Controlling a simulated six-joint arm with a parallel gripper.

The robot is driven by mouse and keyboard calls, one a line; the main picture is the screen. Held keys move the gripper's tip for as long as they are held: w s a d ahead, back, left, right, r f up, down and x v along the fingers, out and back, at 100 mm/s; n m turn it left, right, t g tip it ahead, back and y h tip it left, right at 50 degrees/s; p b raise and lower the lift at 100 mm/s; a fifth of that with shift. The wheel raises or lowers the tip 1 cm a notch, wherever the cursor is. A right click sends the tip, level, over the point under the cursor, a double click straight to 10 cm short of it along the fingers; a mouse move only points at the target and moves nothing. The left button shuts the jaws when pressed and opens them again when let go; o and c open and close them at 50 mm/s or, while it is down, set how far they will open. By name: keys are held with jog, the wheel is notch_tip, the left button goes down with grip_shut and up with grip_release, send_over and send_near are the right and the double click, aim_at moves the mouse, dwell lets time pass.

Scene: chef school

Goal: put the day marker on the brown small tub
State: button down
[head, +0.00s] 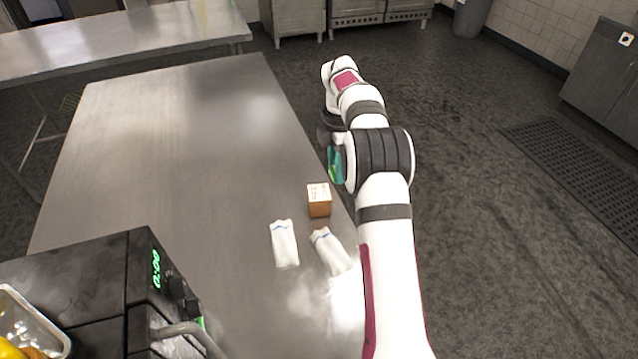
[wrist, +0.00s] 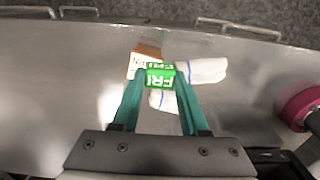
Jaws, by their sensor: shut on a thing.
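The day marker (wrist: 160,78), a small green block with white "FRI" lettering, is between the teal fingertips of my gripper (wrist: 161,80) in the wrist view. My gripper is shut on it. In the head view my gripper (head: 335,163) is partly hidden by my arm, above the table's right edge. The brown small tub (head: 319,203) stands upright on the table with a white, printed top, nearer the camera than my gripper. In the wrist view the tub (wrist: 147,55) shows just behind and left of the marker, partly covered by it.
Two white folded cloths, one left (head: 284,243) and one right (head: 330,251), lie close to the tub on the steel table (head: 170,150). A dark appliance (head: 110,290) with a green display stands at the lower left. The table's middle and far part are clear.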

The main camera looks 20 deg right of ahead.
aim_at(319, 192)
jog(key=w+a+f, duration=0.2)
jog(key=shift+w+a+f, duration=0.15)
jog(key=shift+w+a, duration=0.1)
jog(key=shift+a, duration=0.15)
jog(key=shift+w+a+f, duration=0.1)
jog(key=shift+f, duration=1)
jog(key=shift+w+a+f, duration=0.1)
jog(key=shift+f, duration=0.95)
jog(key=shift+f, duration=0.1)
jog(key=shift+c, duration=2.1)
grip_release()
